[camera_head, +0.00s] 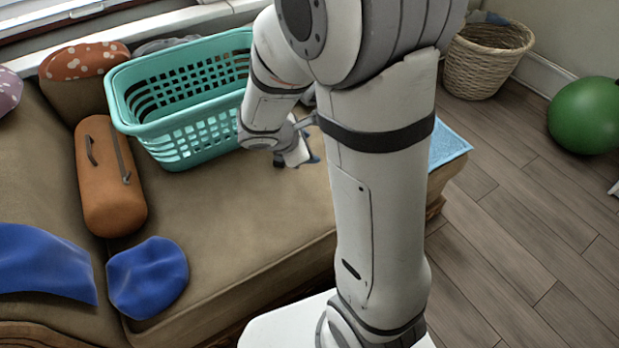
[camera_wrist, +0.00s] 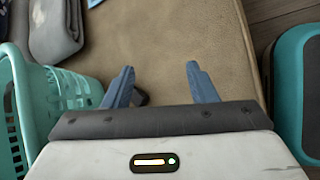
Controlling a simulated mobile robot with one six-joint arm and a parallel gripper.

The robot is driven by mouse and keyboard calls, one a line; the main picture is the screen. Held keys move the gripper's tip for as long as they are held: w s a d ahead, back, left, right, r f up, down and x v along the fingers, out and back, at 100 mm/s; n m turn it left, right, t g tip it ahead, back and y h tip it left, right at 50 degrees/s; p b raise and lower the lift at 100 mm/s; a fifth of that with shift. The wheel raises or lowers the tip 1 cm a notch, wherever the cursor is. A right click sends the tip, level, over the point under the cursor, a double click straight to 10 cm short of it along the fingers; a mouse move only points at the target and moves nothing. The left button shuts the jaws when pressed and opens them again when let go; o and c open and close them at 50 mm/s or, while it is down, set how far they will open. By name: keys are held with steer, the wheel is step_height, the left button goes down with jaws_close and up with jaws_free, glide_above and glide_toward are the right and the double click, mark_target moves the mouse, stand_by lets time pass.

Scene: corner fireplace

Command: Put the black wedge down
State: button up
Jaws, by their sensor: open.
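My gripper (camera_wrist: 160,80) is open over the tan sofa seat (camera_wrist: 195,30), its two blue fingers apart. A small dark piece, probably the black wedge (camera_wrist: 140,98), shows beside the inner side of the left finger in the wrist view. The rest of it is hidden behind the finger and the gripper body. It appears to be on the seat, but I cannot tell whether it touches the finger. In the head view my gripper (camera_head: 297,158) is low over the seat, right of the teal basket, and I cannot make out the wedge there.
The teal laundry basket (camera_head: 190,140) stands close to the gripper's left; it also shows in the wrist view (camera_wrist: 15,110). An orange bolster (camera_head: 108,185) and blue cushion (camera_head: 147,278) lie left. A light-blue cloth (camera_head: 448,147) lies right. The front seat is bare.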

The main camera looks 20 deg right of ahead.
steer(key=s+a+r+m+g+y, duration=0.1)
steer(key=s+a+r+m+y, duration=0.1)
steer(key=s+m, duration=0.5)
steer(key=s+a+r+m+g+y, duration=0.2)
steer(key=s+r+m+y, duration=0.2)
steer(key=s+m, duration=0.4)
steer(key=shift+s+r+m+y, duration=0.15)
steer(key=shift+r+m+y, duration=0.15)
steer(key=shift+r+m, duration=0.3)
steer(key=shift+o, duration=0.5)
steer(key=shift+s+a+m, duration=0.2)
steer(key=shift+a+m, duration=0.1)
steer(key=shift+m, duration=0.1)
steer(key=m+g, duration=0.1)
steer(key=m, duration=0.6)
glide_above(279, 159)
steer(key=shift+y, duration=0.3)
step_height(279, 159, down, 16)
steer(key=shift+w+r, duration=0.1)
steer(key=shift+r, duration=0.05)
steer(key=shift+w+f, duration=0.15)
steer(key=shift+f, duration=0.15)
step_height(279, 159, down, 3)
steer(key=shift+r+b, duration=0.15)
steer(key=shift+b, duration=0.55)
step_height(279, 159, down, 5)
steer(key=b, duration=0.2)
steer(key=shift+b, duration=0.4)
